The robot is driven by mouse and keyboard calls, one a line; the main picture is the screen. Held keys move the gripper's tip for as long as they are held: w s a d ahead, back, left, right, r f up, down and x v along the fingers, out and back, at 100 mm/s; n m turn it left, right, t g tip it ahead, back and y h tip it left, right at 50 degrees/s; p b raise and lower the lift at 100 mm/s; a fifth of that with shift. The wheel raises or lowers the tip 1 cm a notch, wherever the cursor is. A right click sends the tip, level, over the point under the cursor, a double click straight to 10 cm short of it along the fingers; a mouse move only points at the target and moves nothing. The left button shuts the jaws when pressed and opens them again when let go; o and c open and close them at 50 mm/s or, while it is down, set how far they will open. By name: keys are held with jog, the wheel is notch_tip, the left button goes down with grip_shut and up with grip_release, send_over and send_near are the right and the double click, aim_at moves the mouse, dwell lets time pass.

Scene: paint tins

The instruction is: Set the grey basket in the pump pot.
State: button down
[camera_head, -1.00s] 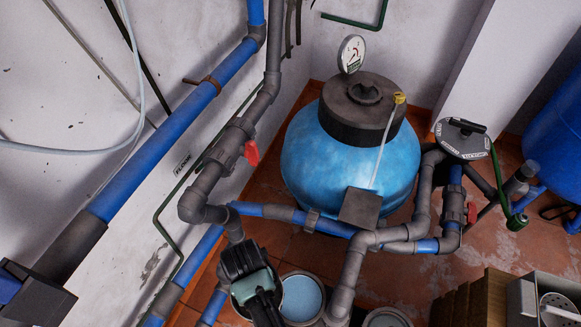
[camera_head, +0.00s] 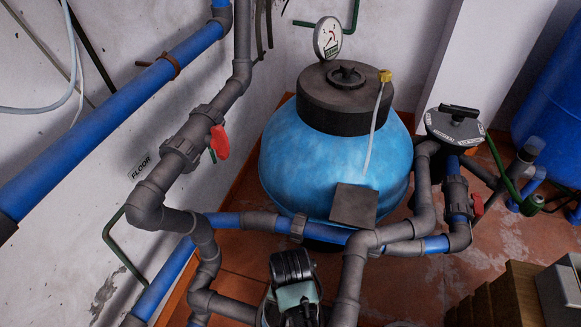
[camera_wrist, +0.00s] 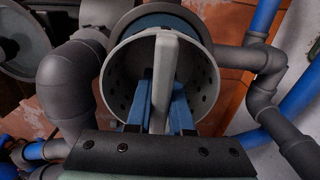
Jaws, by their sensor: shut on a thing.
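The grey basket (camera_wrist: 205,75) is a round cup with holes in its wall and a flat upright bar handle (camera_wrist: 165,70) across its middle. My gripper (camera_wrist: 163,100) has its blue fingers shut on that handle. A dark grey round body with a blue ring, likely the pump pot (camera_wrist: 103,12), shows behind the basket at the wrist view's top edge. The basket covers part of it; I cannot tell whether they touch. In the head view my wrist (camera_head: 292,280) is at the bottom edge, right of the grey pipe bend; basket and fingers do not show there.
Grey pipes (camera_wrist: 68,85) pass close on the basket's left in the wrist view, with more at right (camera_wrist: 262,85). In the head view a blue tank (camera_head: 330,165) stands behind the pipework (camera_head: 355,270). A brown box (camera_head: 510,300) and grey bin (camera_head: 560,290) are at lower right.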

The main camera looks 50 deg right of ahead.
notch_tip(320, 180, down, 12)
jog(key=b, duration=0.5)
jog(key=shift+f, duration=0.15)
jog(key=c, duration=1.3)
grip_release()
jog(key=o, duration=0.5)
